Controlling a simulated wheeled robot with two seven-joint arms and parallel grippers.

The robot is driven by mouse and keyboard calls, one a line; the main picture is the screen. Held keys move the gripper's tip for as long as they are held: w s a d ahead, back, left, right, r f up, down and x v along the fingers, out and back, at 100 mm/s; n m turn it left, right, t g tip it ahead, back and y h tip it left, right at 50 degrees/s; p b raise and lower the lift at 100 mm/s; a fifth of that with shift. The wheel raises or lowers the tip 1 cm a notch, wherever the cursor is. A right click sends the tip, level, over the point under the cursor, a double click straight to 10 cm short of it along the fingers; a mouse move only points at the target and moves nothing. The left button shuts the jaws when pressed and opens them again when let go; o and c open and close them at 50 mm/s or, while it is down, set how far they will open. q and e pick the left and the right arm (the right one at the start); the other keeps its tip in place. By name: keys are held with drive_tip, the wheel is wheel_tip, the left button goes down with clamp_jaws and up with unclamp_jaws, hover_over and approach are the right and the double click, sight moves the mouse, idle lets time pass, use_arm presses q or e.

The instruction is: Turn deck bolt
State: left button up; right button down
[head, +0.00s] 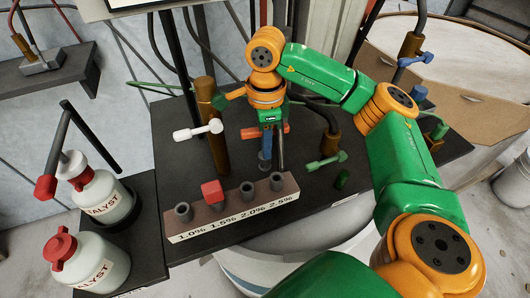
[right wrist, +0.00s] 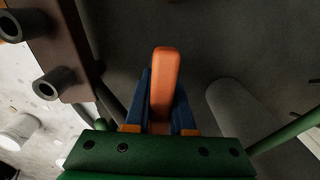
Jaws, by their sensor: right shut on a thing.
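My right gripper (head: 268,135) reaches down over the dark deck from the upper right in the head view. It is shut on an orange-red bar that looks like a handle (head: 285,129). In the right wrist view the orange bar (right wrist: 164,80) stands between the blue fingers (right wrist: 160,122). Below the gripper in the head view, a short grey bolt-like piece (head: 264,160) stands on the deck beside a dark blue post (head: 281,152). I cannot tell whether the bar joins the bolt-like piece, as the gripper hides that spot. My left gripper is not in view.
A block with percent labels (head: 235,211) and several grey sockets lies in front; a red cube (head: 212,192) sits on one. A brown post with a white lever (head: 197,131) stands left, a green lever (head: 326,160) right. Catalyst bottles (head: 100,198) stand at far left.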

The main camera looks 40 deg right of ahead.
drive_tip(key=shift+f+b, duration=0.95)
drive_tip(key=shift+f, duration=0.2)
drive_tip(key=m, duration=0.5)
drive_tip(key=shift+r+p, duration=0.1)
drive_tip(key=shift+p, duration=0.3)
drive_tip(key=m, duration=0.5)
drive_tip(key=shift+p, duration=0.3)
drive_tip(key=m, duration=0.5)
drive_tip(key=shift+p, duration=0.35)
drive_tip(key=m, duration=0.5)
drive_tip(key=shift+a+m+p, duration=0.1)
drive_tip(key=shift+m+p, duration=0.2)
drive_tip(key=shift+p, duration=0.05)
drive_tip(key=shift+n, duration=1.1)
